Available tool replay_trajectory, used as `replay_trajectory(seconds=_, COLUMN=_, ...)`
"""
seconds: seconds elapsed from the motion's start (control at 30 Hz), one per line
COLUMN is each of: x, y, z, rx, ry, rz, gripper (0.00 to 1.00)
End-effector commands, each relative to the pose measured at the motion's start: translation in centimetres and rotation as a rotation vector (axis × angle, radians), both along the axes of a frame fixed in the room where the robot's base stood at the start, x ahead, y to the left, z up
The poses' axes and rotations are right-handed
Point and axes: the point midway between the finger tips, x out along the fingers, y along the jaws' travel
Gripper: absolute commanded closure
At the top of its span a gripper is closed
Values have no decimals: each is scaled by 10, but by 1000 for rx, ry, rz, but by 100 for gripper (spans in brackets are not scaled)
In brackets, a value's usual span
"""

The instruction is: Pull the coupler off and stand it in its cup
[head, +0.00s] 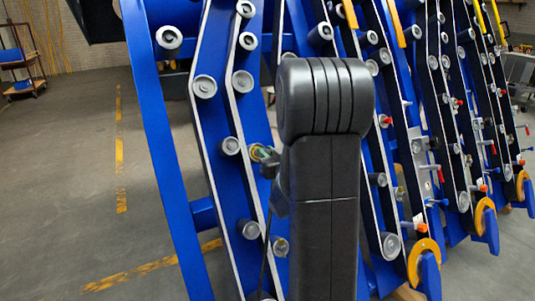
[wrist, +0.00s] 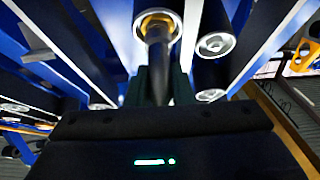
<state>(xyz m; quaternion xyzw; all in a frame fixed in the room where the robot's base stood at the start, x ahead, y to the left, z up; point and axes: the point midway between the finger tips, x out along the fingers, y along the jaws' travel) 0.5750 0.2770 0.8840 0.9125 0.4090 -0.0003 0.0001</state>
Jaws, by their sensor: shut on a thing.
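The coupler (wrist: 157,42) is a dark cylinder in the wrist view. Its far end meets a brass-yellow ring inside a pale round rim (wrist: 157,22); I cannot tell whether it is still seated there. My gripper (wrist: 158,86) is shut on the coupler, with a dark finger on each side. In the head view my gripper (head: 267,158) shows small beside my dark arm, in front of the blue frame, with a yellowish bit at its tip. My arm hides part of this area. I cannot make out the cup in either view.
Tall blue chassis plates (head: 165,130) carry many grey rollers (head: 205,86). More plates with yellow hooks (head: 425,262) and red-tipped pegs stand to the right. A grey roller (wrist: 215,44) is close right of the coupler. Open floor (head: 70,190) lies at left.

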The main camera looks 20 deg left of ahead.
Motion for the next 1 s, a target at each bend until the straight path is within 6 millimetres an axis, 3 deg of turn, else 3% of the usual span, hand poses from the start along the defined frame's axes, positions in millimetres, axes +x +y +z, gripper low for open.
replay_trajectory(seconds=1.0, x=-20, y=-23, z=18, rx=1, ry=-1, rz=0, gripper=100)
